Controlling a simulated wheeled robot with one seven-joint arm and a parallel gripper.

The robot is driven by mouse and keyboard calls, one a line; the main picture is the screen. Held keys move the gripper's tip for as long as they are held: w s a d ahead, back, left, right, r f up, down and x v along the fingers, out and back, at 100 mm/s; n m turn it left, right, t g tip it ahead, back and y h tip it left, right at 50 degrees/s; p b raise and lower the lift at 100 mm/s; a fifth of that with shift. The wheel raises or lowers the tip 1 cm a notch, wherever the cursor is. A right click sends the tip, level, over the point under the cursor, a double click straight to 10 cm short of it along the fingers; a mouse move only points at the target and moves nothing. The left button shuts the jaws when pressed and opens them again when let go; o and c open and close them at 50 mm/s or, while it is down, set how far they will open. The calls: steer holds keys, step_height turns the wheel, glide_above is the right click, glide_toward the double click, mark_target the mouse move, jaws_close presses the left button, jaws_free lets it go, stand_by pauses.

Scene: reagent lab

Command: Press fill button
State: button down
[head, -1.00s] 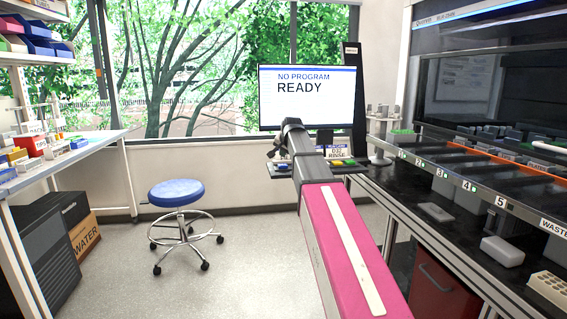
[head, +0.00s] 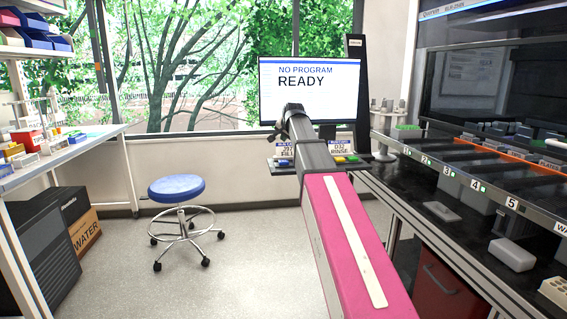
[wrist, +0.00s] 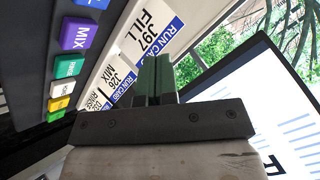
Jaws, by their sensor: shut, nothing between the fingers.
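The button panel fills the upper left of the wrist view. A blue button (wrist: 95,3), cut by the top edge, lies beyond a purple MIX button (wrist: 76,34); its label is out of sight. A run card reading FILL (wrist: 150,33) stands near the blue button. My gripper (wrist: 156,62) is shut and empty, its dark green fingers in front of the cards and apart from the buttons. In the head view the blue button (head: 284,163) shows just left of my arm, below the FILL card (head: 286,149).
The monitor (head: 310,88) above the panel reads NO PROGRAM READY. In the wrist view, green (wrist: 68,66) and yellow (wrist: 61,88) buttons follow the MIX button. A blue stool (head: 177,188) stands on open floor at left. A dark bench (head: 440,205) runs along the right.

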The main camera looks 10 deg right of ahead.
mark_target(285, 161)
steer(key=shift+f, duration=3.55)
steer(key=shift+f, duration=0.1)
steer(key=shift+f, duration=0.3)
steer(key=shift+f, duration=0.5)
steer(key=shift+r, duration=0.9)
steer(key=shift+r, duration=0.1)
